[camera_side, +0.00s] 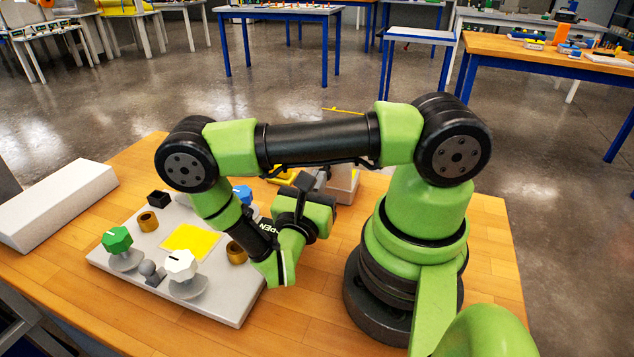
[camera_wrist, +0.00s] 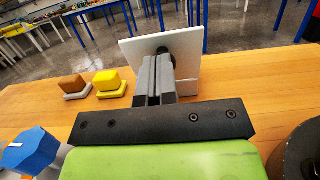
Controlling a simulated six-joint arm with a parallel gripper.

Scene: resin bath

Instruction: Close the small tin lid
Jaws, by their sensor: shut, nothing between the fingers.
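A pale square plate, apparently the tin lid (camera_wrist: 190,42), stands tilted up in the wrist view, with a dark round knob (camera_wrist: 166,51) on the face toward me. A pale box, apparently the small tin (camera_wrist: 187,88), shows below it, partly hidden by my fingers. In the side view the pale box (camera_side: 345,188) is mostly hidden behind my wrist and arm. My gripper (camera_wrist: 156,62) is shut and empty, its grey fingers overlapping the lid's lower left part near the knob. I cannot tell whether they touch it. In the side view my gripper (camera_side: 318,178) points toward the box.
A grey panel (camera_side: 215,292) with green (camera_side: 117,239), white (camera_side: 180,264) and blue knobs (camera_wrist: 30,152) lies beside my gripper. Yellow (camera_wrist: 108,80) and brown blocks (camera_wrist: 73,83) sit left of the tin. A white wedge (camera_side: 55,205) lies far left.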

